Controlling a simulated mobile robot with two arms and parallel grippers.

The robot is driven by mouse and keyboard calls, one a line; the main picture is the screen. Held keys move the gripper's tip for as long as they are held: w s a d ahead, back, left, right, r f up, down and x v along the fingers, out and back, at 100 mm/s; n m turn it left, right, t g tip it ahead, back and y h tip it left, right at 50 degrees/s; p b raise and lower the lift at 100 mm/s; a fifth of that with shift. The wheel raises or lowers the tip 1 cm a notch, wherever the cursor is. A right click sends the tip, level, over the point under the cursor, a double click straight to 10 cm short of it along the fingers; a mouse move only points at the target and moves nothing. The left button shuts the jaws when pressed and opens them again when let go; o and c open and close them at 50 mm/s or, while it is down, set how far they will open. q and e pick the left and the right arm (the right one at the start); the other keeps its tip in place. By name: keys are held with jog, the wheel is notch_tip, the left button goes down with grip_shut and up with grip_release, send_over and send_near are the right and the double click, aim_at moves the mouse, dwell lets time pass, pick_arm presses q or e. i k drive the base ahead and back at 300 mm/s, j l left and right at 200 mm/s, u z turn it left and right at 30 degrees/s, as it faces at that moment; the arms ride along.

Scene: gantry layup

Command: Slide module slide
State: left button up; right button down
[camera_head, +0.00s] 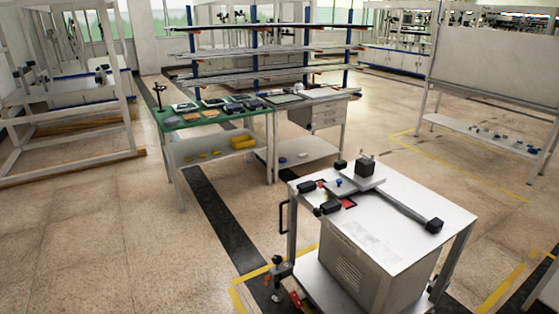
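A slide module lies on the white top of a metal cart (405,248) at the right front. It has a long dark rail (402,207) with a black end block (434,225) toward the right. A light grey plate (357,181) lies across its left part, with a black block (365,168) standing on it. More black blocks (306,187) sit at the left of the cart top, beside small red patches (347,203). Whether these blocks belong to the module I cannot tell. I make out neither of my grippers in this view.
A green-topped table (190,133) with several small devices stands behind, left of centre, next to a drawer bench (325,112). A small grey and black device (278,272) is beside the cart's left front. Open floor (90,235) lies left; a white board (490,75) stands right.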

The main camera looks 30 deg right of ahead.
aim_at(362, 176)
jog(key=i+z, duration=0.2)
jog(key=i, duration=0.25)
jog(key=i+j+z, duration=0.2)
jog(key=i, duration=0.2)
jog(key=i+j+z, duration=0.2)
jog(key=i, duration=0.2)
jog(key=i+j+z, duration=0.1)
jog(key=i+z, duration=0.15)
jog(key=z, duration=0.2)
jog(key=i+j+z, duration=0.15)
jog(key=z, duration=0.35)
jog(key=i+j+z, duration=0.2)
jog(key=z, duration=0.25)
jog(key=i+j+z, duration=0.1)
jog(key=j+z, duration=0.35)
jog(key=i+j+z, duration=0.1)
jog(key=j+z, duration=0.2)
jog(key=z, duration=0.2)
